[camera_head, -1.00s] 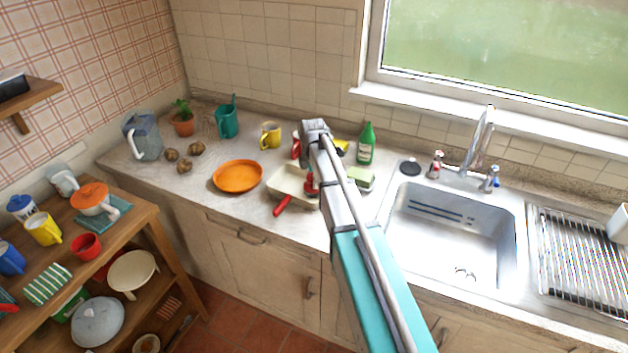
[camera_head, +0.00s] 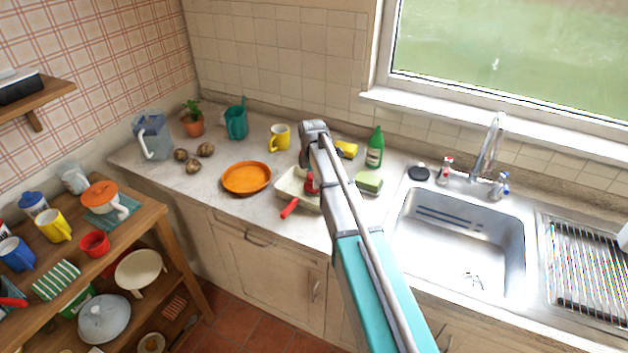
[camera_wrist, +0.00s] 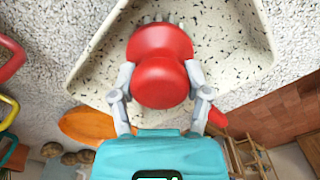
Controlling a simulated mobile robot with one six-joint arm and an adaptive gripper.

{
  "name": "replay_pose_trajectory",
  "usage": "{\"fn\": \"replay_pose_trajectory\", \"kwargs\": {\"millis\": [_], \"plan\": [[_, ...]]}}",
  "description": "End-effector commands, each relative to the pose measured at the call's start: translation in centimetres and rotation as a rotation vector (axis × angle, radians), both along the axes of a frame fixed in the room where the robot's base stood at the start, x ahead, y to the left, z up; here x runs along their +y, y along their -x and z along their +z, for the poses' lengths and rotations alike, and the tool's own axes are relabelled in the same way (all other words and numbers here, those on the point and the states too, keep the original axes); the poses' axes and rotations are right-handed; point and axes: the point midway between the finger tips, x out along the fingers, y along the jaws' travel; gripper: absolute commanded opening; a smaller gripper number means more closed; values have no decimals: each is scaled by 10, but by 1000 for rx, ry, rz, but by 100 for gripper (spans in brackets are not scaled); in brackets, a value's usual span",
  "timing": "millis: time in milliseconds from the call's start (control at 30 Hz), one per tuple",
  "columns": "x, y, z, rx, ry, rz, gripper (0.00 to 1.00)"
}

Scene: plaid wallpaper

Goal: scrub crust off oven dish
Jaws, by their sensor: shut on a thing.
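The oven dish is a cream, dark-speckled rectangular dish (camera_head: 287,188) on the counter; it also fills the upper part of the wrist view (camera_wrist: 232,42). My gripper (camera_wrist: 160,92) is shut on the red knob of a scrub brush (camera_wrist: 160,58). Its grey bristles show at the top, over the inside of the dish; whether they touch the bottom is hard to tell. In the head view the red brush (camera_head: 310,182) shows beside my arm, which hides the dish's right part. A red handle (camera_head: 290,208) juts from the dish's front left.
An orange round dish (camera_head: 246,178) lies left of the oven dish, with several potatoes beyond. A green sponge (camera_head: 369,183), a yellow item (camera_head: 346,148) and a green bottle (camera_head: 375,148) stand to the right. The sink (camera_head: 462,237) is further right.

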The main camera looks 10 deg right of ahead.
Motion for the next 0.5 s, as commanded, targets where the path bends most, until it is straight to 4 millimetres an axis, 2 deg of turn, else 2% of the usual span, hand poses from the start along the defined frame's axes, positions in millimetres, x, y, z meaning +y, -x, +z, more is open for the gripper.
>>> {"fn": "replay_pose_trajectory", "kwargs": {"millis": [500], "plan": [[22,-19,-3,-1,-1,1,24]]}}
